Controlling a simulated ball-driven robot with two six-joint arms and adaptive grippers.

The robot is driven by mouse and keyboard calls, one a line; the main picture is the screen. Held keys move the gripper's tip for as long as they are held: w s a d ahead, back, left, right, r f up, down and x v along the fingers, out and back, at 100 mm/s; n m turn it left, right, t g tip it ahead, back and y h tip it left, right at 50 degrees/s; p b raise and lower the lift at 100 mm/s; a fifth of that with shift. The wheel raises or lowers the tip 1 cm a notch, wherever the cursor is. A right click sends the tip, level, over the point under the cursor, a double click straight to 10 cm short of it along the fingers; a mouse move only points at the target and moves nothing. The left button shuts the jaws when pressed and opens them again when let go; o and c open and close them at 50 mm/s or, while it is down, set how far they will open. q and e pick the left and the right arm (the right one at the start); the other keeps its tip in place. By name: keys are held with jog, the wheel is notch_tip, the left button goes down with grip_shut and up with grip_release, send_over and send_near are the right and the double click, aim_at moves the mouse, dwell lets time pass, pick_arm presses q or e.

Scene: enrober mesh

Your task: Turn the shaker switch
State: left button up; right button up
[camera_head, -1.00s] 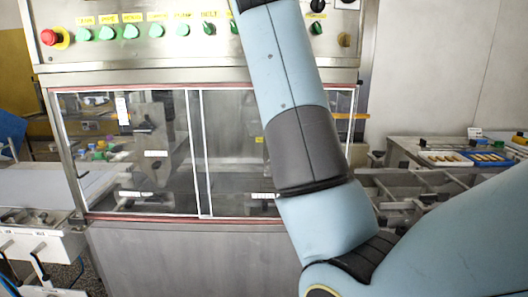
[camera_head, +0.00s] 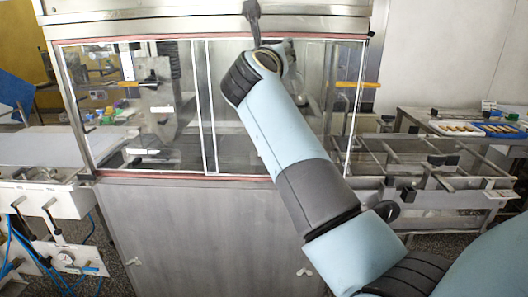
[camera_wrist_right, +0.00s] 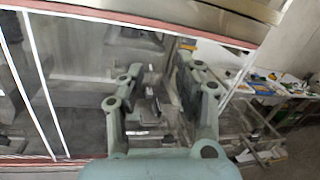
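The shaker switch is not in either current view; the head view cuts off above the plain metal strip (camera_head: 150,20) below the control panel. My right arm rises from the lower right, and my right gripper (camera_head: 252,12) shows small and dark at the top middle, in front of that strip. In the right wrist view the two fingers of my right gripper (camera_wrist_right: 160,70) stand apart with nothing between them. Behind them are the glass front and its frame. My left gripper is not in view.
Sliding glass doors (camera_head: 185,120) with an orange handle (camera_head: 357,85) fill the machine front below the strip. A metal frame table (camera_head: 440,165) stands at right, with trays (camera_head: 500,130) behind it. A white bench with levers (camera_head: 45,200) stands at left.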

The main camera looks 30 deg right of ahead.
notch_tip(320, 180, down, 22)
jog(key=a+n+t+y+b, duration=0.2)
jog(key=a+n+y+b, duration=0.1)
jog(key=n, duration=1)
jog(key=shift+f+n+t+b, duration=0.3)
jog(key=shift+t+b, duration=0.1)
jog(key=shift+b, duration=0.45)
